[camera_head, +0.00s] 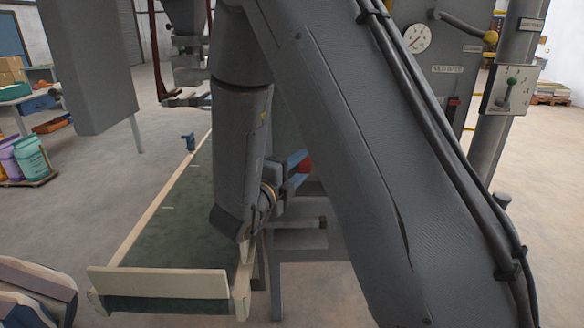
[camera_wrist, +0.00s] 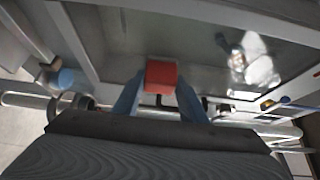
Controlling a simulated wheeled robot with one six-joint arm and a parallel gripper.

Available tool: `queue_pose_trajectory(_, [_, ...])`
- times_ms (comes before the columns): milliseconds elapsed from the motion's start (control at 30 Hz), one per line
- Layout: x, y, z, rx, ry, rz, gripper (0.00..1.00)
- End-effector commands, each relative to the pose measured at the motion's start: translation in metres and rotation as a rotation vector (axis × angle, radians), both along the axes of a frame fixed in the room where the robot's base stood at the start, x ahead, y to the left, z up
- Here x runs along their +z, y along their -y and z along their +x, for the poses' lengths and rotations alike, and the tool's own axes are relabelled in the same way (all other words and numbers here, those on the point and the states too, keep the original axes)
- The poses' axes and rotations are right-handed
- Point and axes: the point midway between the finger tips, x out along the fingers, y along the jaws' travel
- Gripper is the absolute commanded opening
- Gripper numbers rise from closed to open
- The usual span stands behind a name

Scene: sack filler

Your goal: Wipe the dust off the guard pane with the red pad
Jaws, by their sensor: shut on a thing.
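My gripper (camera_wrist: 158,95) is shut on the red pad (camera_wrist: 160,74), a small red block held between two blue fingers in the wrist view. The guard pane (camera_wrist: 195,50) is the grey, glassy panel in a pale frame beyond the pad. A whitish patch (camera_wrist: 260,68) shows on the pane to the right of the pad; I cannot tell whether it is dust or a reflection. I cannot tell whether the pad touches the pane. In the head view, my arm hides most of the gripper (camera_head: 292,170); a bit of the red pad (camera_head: 305,163) shows.
A green conveyor belt (camera_head: 170,225) with cream side rails runs at the left of my arm. A grey machine cabinet with a dial (camera_head: 417,38) and a lever box (camera_head: 511,90) stand at the right. Stacked sacks (camera_head: 35,285) are at the lower left.

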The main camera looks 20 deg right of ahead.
Motion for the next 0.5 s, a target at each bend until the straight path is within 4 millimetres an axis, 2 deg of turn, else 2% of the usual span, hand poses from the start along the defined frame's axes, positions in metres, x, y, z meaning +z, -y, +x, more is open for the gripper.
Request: queue_pose_trajectory(500, [0.0,0.026,-0.01,-0.001,0.001,0.001,0.14])
